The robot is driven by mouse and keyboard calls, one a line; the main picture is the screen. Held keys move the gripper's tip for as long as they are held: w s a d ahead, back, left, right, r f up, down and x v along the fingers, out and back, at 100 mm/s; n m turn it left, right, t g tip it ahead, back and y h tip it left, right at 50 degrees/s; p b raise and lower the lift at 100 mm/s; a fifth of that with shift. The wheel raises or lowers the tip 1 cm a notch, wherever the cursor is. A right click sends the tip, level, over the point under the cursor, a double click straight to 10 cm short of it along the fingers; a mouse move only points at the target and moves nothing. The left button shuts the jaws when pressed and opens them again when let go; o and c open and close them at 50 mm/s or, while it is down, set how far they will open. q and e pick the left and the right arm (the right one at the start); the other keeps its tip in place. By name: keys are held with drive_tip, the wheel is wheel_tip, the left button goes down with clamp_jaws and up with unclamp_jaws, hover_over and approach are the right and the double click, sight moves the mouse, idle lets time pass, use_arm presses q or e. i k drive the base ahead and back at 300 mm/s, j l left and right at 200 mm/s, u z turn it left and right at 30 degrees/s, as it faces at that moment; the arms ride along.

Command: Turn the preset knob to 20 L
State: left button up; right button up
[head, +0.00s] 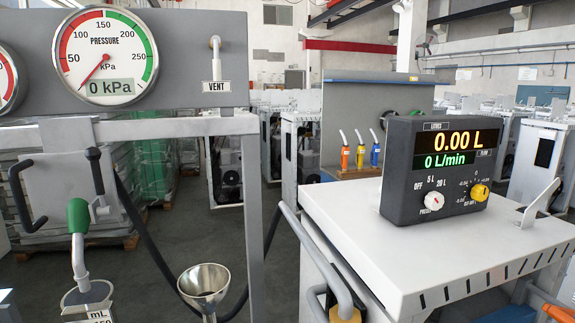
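The preset knob (434,201) is a small white dial at the lower left of the dark meter box (400,150) in the head view. The labels OFF, 5 L and 20 L sit in an arc above it. Which label its pointer faces is too small to tell. The meter's displays (455,139) read 0.00 L and 0 L/min. Neither of my grippers is in view, and nothing touches the knob.
A yellow cut-off knob (480,192) is right of the preset knob. The meter stands on a light grey cabinet (340,215) with a bracket (538,205) at its right. At left are a pressure gauge (105,50) reading 0 kPa, a green-handled nozzle (78,215) and a metal funnel (204,283).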

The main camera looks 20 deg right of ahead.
sight(434, 200)
drive_tip(key=z, duration=1.35)
drive_tip(key=i+l, duration=0.1)
drive_tip(key=l, duration=0.35)
drive_tip(key=i+l+u, duration=0.1)
drive_tip(key=l, duration=0.35)
drive_tip(key=i+l, duration=0.1)
drive_tip(key=l, duration=0.35)
drive_tip(key=u, duration=0.05)
